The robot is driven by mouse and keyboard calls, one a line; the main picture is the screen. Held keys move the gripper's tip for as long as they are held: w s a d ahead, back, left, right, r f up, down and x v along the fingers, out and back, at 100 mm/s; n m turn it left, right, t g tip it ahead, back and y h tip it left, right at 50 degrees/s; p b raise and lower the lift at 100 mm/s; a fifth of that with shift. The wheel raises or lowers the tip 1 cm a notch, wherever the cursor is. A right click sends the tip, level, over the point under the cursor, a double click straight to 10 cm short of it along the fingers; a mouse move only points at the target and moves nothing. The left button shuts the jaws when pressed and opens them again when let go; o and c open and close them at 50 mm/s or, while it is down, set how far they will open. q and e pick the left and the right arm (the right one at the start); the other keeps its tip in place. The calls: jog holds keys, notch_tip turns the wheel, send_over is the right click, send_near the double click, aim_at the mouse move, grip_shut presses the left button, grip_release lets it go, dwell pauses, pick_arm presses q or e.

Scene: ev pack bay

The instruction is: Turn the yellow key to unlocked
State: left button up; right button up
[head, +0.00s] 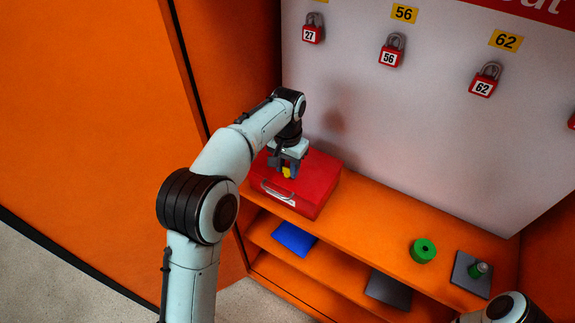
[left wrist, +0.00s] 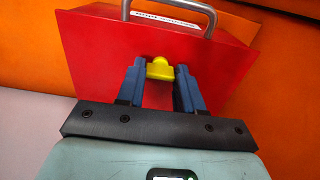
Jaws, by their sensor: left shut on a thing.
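The yellow key (head: 287,172) is on top of the red box (head: 318,185), which stands on the orange shelf. My left gripper (head: 287,168) comes down over the box and is shut on the key. In the left wrist view the key (left wrist: 160,68) sits between the two blue fingertips, against the red face of the box (left wrist: 90,60). The key's lower part and any lock marking are hidden. My right gripper is out of view; only a piece of my right arm shows at the bottom right.
Red padlocks (head: 390,54) hang on the pale back board. Below are a blue piece (head: 294,238) and a dark grey piece (head: 389,290). Mid-shelf is clear.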

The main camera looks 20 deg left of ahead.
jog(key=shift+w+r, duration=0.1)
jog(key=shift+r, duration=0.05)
pick_arm(q)
jog(key=n+p, duration=0.1)
jog(key=n, duration=0.2)
jog(key=shift+r+n, duration=0.15)
jog(key=shift+n, duration=0.15)
jog(key=n+p, duration=0.1)
jog(key=n, duration=0.3)
jog(key=shift+n+p, duration=0.3)
jog(key=shift+p, duration=0.05)
jog(key=n, duration=0.4)
jog(key=shift+p, duration=0.4)
jog(key=n, duration=0.5)
jog(key=shift+p, duration=0.3)
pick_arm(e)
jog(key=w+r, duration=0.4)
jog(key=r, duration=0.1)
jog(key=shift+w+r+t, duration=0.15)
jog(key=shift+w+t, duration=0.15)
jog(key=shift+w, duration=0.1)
pick_arm(q)
jog(key=shift+n, duration=0.3)
jog(key=o, duration=1)
jog(key=shift+o, duration=0.2)
